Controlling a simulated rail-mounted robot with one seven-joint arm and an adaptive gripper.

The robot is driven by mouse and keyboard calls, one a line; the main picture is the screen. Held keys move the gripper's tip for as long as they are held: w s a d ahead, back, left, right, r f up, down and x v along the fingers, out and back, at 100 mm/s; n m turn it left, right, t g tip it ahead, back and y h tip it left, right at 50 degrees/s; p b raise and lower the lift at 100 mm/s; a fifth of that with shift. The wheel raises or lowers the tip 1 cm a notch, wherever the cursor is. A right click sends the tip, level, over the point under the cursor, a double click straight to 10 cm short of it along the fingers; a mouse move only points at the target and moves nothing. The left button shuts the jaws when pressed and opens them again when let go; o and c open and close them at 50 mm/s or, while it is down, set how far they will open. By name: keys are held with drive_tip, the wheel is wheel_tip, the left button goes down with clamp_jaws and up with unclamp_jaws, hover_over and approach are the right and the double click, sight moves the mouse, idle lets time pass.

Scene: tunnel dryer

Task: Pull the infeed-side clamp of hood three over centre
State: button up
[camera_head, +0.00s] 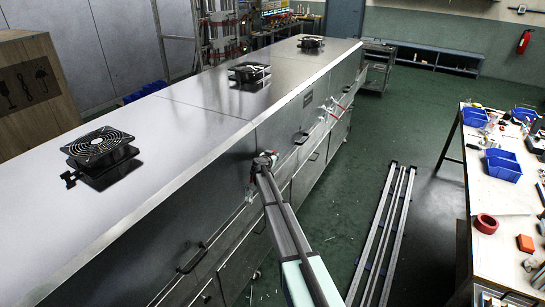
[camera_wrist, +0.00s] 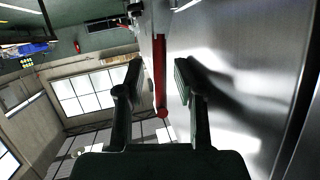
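The tunnel dryer (camera_head: 215,100) is a long metal housing with its hoods in a row. A red clamp handle (camera_wrist: 160,80) stands out along the bare metal hood side (camera_wrist: 240,70) in the wrist view. My gripper (camera_wrist: 158,72) is open, with one finger on each side of this handle and visible gaps to both. The handle's rounded end lies between the fingers, nearer the palm. In the head view my gripper (camera_head: 263,160) is at the dryer's side, small, its fingers not clear. I cannot tell the hood number.
Black fans (camera_head: 100,148) sit on the dryer's top. Dark pull handles (camera_head: 192,258) stick out from its side. Long rails (camera_head: 385,230) lie on the green floor to the right.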

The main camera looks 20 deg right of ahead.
drive_tip(key=shift+a, duration=0.2)
drive_tip(key=v, duration=0.7)
drive_tip(key=shift+s+r, duration=0.25)
drive_tip(key=shift+s, duration=0.1)
drive_tip(key=shift+a, duration=0.1)
